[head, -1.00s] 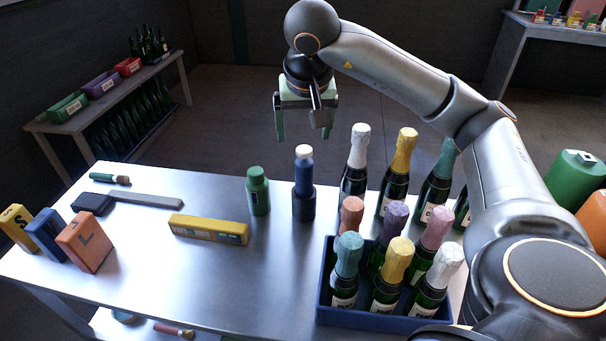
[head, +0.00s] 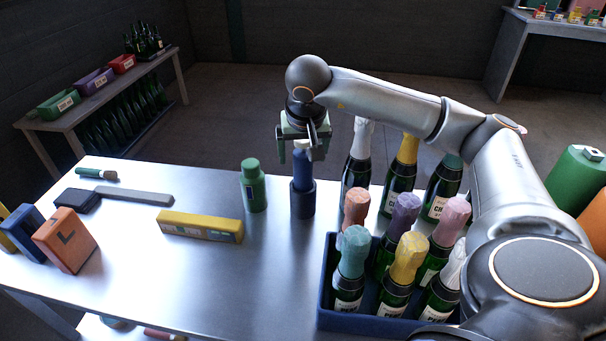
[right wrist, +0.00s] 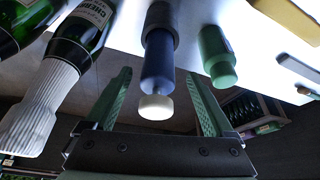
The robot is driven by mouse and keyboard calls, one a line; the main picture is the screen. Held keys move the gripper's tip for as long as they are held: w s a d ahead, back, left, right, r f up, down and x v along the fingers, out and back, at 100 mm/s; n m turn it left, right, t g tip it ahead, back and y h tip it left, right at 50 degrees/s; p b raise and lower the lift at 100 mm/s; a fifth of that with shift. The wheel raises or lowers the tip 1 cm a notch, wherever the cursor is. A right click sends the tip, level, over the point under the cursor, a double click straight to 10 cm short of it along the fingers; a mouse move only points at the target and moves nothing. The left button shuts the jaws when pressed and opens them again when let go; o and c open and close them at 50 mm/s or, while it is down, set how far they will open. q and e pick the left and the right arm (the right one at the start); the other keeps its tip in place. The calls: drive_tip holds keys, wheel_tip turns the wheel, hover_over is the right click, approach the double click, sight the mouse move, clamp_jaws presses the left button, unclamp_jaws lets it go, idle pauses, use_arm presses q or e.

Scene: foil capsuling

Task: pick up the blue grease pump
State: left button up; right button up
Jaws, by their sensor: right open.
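The blue grease pump (head: 302,168) stands upright in a dark round holder (head: 303,202) on the metal table. Its white cap sits at the top, partly hidden by my gripper in the head view. My right gripper (head: 302,150) is open and comes down over the pump's top. In the right wrist view, the pump (right wrist: 158,65) with its white cap (right wrist: 156,107) lies between the two green fingers (right wrist: 158,95), with a gap on each side. My left gripper is not in view.
A green bottle (head: 253,188) stands just left of the pump. Foil-topped bottles, including a white-topped one (head: 357,165), stand close on the right. A blue crate (head: 385,325) of bottles is in front right. A yellow box (head: 200,226) lies to the left.

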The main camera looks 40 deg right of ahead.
sight(303, 182)
drive_tip(key=x, duration=0.3)
drive_tip(key=shift+d+f, duration=0.15)
drive_tip(key=shift+f, duration=0.05)
clamp_jaws()
idle(0.5)
drive_tip(key=shift+r, duration=0.1)
